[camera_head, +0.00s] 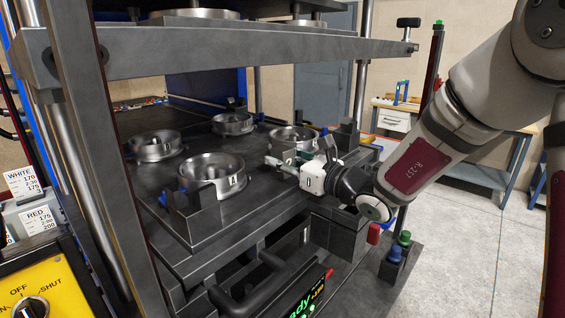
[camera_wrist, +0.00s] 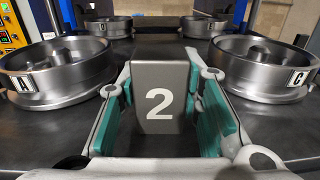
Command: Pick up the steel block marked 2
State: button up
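The steel block marked 2 (camera_wrist: 158,98) stands upright in the middle of the wrist view, its white number facing the camera. My gripper (camera_head: 282,164) reaches in from the right in the head view, low over the press plate. In the wrist view its two green-padded fingers are spread, one on each side of the block. A gap shows between the right pad and the block; the left pad is close to it, and I cannot tell whether it touches. The block cannot be made out clearly in the head view, near the gripper.
Steel ring moulds stand on the dark press plate (camera_head: 185,245): mould A (camera_wrist: 58,70) left and mould C (camera_wrist: 267,68) right of the block, others (camera_wrist: 208,27) behind. The upper press beam (camera_head: 250,52) spans above. A yellow control box (camera_head: 45,285) is at lower left.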

aim_at(282, 147)
grip_shut()
jog(key=shift+r, duration=0.15)
jog(key=shift+r, duration=1.65)
jog(key=s+a+r+p, duration=0.1)
jog(key=s+a+p, duration=0.1)
jog(key=s, duration=0.5)
jog(key=s+a+p, duration=0.2)
jog(key=s, duration=0.6)
jog(key=shift+s+r, duration=0.2)
jog(key=shift+r, duration=0.15)
